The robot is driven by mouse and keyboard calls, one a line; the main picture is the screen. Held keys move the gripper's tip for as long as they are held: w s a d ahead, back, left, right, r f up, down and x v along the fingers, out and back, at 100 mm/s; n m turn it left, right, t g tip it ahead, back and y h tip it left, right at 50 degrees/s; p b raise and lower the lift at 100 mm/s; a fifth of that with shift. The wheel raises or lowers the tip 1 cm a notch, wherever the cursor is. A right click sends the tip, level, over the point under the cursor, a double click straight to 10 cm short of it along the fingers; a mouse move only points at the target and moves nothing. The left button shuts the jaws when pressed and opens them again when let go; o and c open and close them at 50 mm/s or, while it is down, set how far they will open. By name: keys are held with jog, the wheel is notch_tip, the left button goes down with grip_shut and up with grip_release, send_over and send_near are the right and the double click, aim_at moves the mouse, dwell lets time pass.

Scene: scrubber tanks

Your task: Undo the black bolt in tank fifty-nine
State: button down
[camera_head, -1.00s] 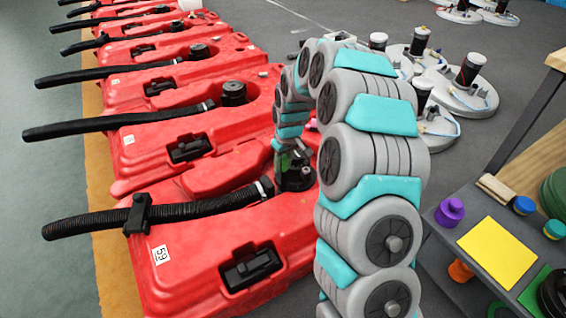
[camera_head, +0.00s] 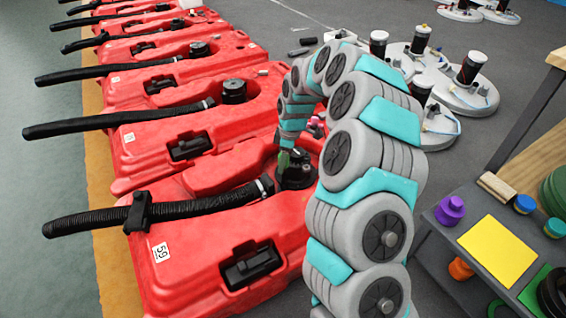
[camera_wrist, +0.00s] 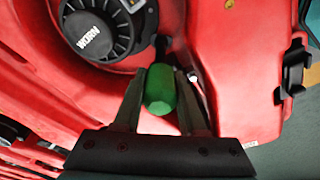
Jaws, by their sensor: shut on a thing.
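Tank fifty-nine (camera_head: 195,270) is the nearest red tank, marked 59. Its black hose runs to a black round fitting (camera_head: 297,172) at the right end. In the wrist view a black round cap labelled WORN (camera_wrist: 98,33) sits in red plastic at upper left. My gripper (camera_wrist: 161,78) is shut on a green rounded piece (camera_wrist: 160,92), beside that cap and over red plastic. In the head view my gripper (camera_head: 285,160) is small and partly hidden beside the black fitting. I cannot make out a separate black bolt.
More red tanks (camera_head: 160,90) line up behind. At right a dark shelf (camera_head: 465,265) carries a purple knob (camera_head: 450,210), a yellow sheet (camera_head: 497,252) and other small parts. Round white-based units (camera_head: 468,82) stand on the floor behind. A black clip (camera_wrist: 293,77) is at right in the wrist view.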

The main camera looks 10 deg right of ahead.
jog(key=shift+n, duration=0.7)
jog(key=shift+r, duration=0.15)
jog(key=shift+r, duration=0.75)
